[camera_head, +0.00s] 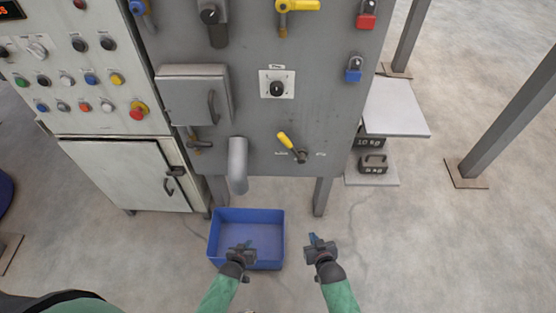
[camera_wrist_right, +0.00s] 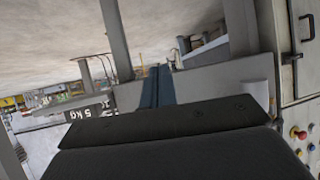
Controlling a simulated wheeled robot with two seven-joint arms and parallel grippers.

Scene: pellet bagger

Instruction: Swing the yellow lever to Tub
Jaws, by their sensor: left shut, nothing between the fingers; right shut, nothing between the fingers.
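The yellow lever (camera_head: 286,140) is on the lower part of the grey panel. Its handle tilts up and to the left from a dark pivot. A small label sits on each side of the pivot, too small to read. A blue tub (camera_head: 277,238) stands on the floor below the panel, under the grey spout (camera_head: 237,165). My left gripper (camera_head: 241,246) is shut and empty, in front of the tub in the picture. My right gripper (camera_head: 315,239) is shut and empty, right of the tub and below the lever, apart from it. Its shut fingers show in the right wrist view (camera_wrist_right: 158,86).
A panel leg (camera_head: 321,197) stands behind my right gripper. Weights (camera_head: 373,163) sit on a low stand at the right, below a pale shelf (camera_head: 397,108). Another yellow handle (camera_head: 300,5) is at the panel's top. Floor right of my right gripper is clear.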

